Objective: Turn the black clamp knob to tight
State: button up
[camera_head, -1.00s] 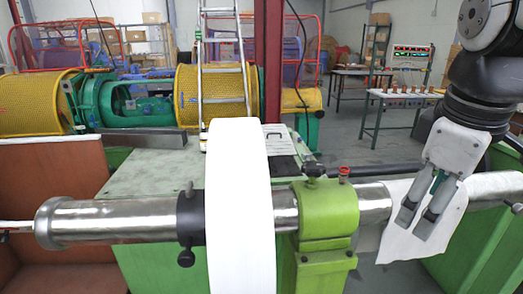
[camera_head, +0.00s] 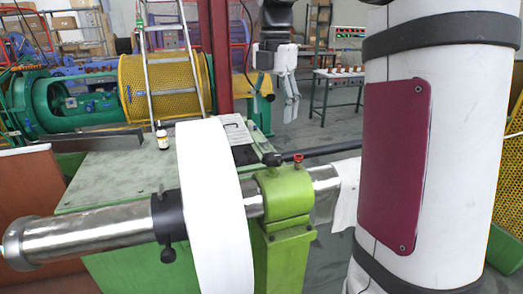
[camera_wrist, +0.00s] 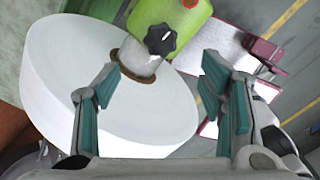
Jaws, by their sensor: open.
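The black clamp knob (camera_head: 272,159) stands on top of the green bearing block (camera_head: 287,193) in the head view. In the wrist view the lobed black knob (camera_wrist: 161,39) shows above the gap between my fingers, with the green block (camera_wrist: 178,15) behind it. My gripper (camera_head: 290,108) hangs beyond the block in the head view, fingers down. In the wrist view my gripper (camera_wrist: 160,76) is open and empty, apart from the knob. A second black knob (camera_head: 168,254) hangs under the black collar (camera_head: 168,217).
A red knob (camera_head: 298,161) stands beside the black one. A big white roll (camera_head: 215,210) sits on the steel shaft (camera_head: 95,231), left of the block. A small bottle (camera_head: 162,137) is on the green table (camera_head: 115,173). My arm covers the right side of the head view.

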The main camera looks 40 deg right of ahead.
aim_at(273, 156)
notch_tip(273, 156, down, 12)
jog(key=shift+r, duration=0.1)
jog(key=shift+c, duration=0.6)
jog(key=shift+p, duration=0.3)
jog(key=c, duration=1)
